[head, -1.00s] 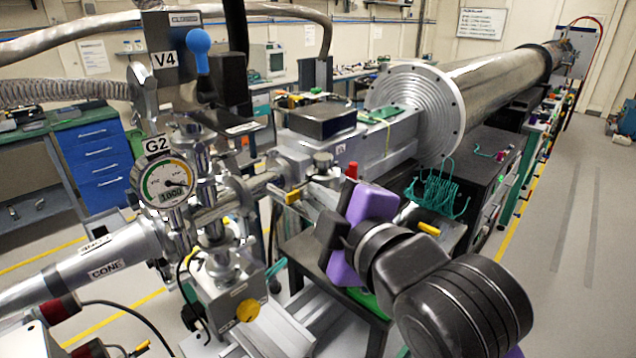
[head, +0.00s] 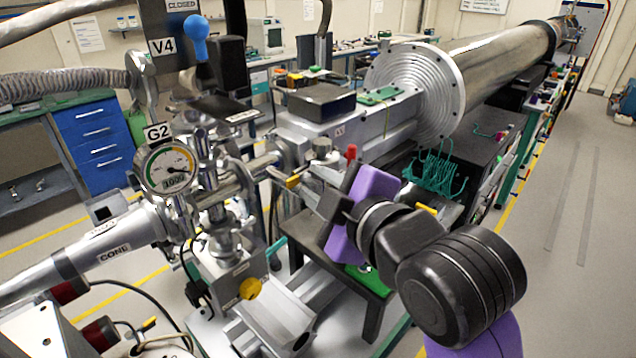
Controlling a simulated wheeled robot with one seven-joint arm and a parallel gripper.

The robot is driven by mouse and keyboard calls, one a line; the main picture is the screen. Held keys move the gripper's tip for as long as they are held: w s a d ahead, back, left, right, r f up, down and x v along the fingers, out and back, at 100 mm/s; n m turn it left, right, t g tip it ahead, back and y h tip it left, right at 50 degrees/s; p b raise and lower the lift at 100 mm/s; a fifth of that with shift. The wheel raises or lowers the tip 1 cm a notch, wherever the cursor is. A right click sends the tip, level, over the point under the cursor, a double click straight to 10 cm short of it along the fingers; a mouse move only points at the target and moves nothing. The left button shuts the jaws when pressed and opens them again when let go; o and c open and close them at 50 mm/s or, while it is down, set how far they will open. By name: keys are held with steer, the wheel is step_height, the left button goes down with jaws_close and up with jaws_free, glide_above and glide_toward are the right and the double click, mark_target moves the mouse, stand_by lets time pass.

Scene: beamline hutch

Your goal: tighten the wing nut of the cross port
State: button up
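The steel vacuum cross (head: 207,182) stands at left centre, below the valve labelled V4 (head: 161,46) and beside the round gauge labelled G2 (head: 166,168). Clamped flanges join its arms. I cannot pick out the wing nut for certain among the small shiny clamp parts on the cross's right side. My gripper (head: 279,177) reaches in from the right, its slim fingers pointing left at the pipe arm right of the cross. I cannot tell whether the fingers touch anything or how far apart they are.
A pipe labelled CONE (head: 113,253) runs to the lower left. A teal wire rack (head: 437,172) and the big steel tank (head: 490,62) stand behind my arm. Floor is free at the right.

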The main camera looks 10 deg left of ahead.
steer(key=b+v, duration=0.1)
steer(key=v, duration=0.6)
steer(key=shift+s+d+b, duration=0.25)
steer(key=shift+s+b, duration=0.1)
steer(key=shift+r, duration=0.1)
